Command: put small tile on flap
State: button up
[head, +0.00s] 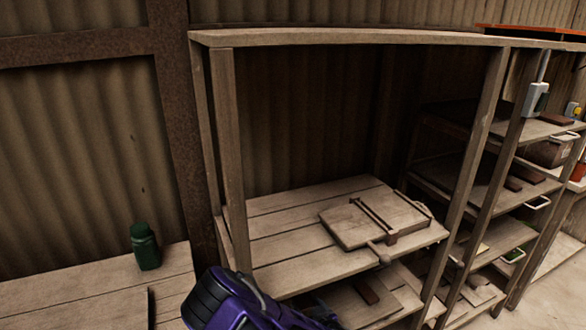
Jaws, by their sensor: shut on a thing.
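The press, a wooden board with a metal bar frame, sits on the upper wooden shelf of the rack. Its flat board, seemingly the flap (348,232), lies nearly level, and nothing shows on its bare part. A round knob or handle end sticks out at its front edge. I cannot make out the small tile for certain. A small dark brown flat piece (367,290) lies on the lower shelf below the press. My purple arm reaches in at the bottom centre, in front of the rack. My gripper is out of the picture below, so its fingers and anything in them are hidden.
The upper shelf (285,247) is clear left of the press. Rack posts (227,160) stand at the left and right front. A green bottle (145,246) stands on the wooden table at left. More shelves with dark tiles (557,118) and trays are at right.

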aim_at(354, 221)
jog(key=k, duration=0.9)
